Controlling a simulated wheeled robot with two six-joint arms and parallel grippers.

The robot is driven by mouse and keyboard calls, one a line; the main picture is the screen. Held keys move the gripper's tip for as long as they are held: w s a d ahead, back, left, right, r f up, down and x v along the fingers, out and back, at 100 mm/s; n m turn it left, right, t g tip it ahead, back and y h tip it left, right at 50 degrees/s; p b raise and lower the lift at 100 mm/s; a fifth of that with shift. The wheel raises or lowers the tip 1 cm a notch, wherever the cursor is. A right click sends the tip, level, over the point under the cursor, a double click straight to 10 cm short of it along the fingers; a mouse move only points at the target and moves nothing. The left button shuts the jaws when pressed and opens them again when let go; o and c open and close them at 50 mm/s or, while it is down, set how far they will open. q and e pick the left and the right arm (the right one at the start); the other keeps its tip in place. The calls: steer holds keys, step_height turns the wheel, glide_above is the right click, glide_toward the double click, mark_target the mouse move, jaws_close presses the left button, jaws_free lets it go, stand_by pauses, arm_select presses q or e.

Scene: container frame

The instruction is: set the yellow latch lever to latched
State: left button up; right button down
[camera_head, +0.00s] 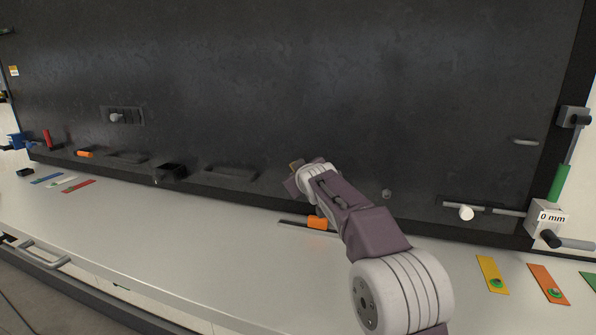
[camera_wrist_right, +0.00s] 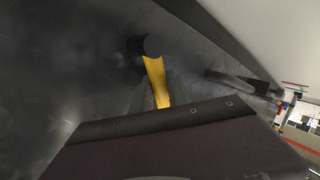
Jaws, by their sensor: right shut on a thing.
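The yellow latch lever (camera_wrist_right: 154,78) shows in the right wrist view as a yellow bar with a round black end (camera_wrist_right: 152,45). Its lower part runs behind the dark edge of my gripper. My left gripper is not in view.
The dark panel (camera_head: 300,80) stands behind a light bench (camera_head: 180,240). An orange block (camera_head: 318,222) on a dark strip lies below my right gripper. The bench's left half is mostly clear.

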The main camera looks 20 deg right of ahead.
steer(key=shift+w+a+r+n+g+p, duration=0.2)
steer(key=shift+a+n+g+p, duration=0.1)
steer(key=shift+a+p, duration=0.1)
steer(key=shift+f+n+h+p, duration=0.15)
steer(key=shift+n+h+p, duration=0.15)
steer(key=shift+p, duration=0.05)
steer(key=shift+w+a+f+n+g+h+p, duration=0.2)
steer(key=shift+f+n+g+h+p, duration=0.6)
steer(key=shift+p, duration=1)
steer(key=shift+w+a+f+n+g+h+p, duration=0.15)
steer(key=shift+f+n+g+h+p, duration=0.6)
steer(key=shift+p, duration=1.05)
steer(key=shift+w+a+f+n+g+h+p, duration=0.1)
steer(key=shift+a+f+n+g+h+p, duration=0.15)
steer(key=shift+f+n+g+h+p, duration=1.05)
steer(key=shift+r+m+t+y+p, duration=0.25)
steer(key=shift+r+t+y+p, duration=0.25)
steer(key=shift+r+t+y, duration=0.15)
steer(key=shift+f, duration=0.1)
steer(key=c, duration=1.3)
jaws_free()
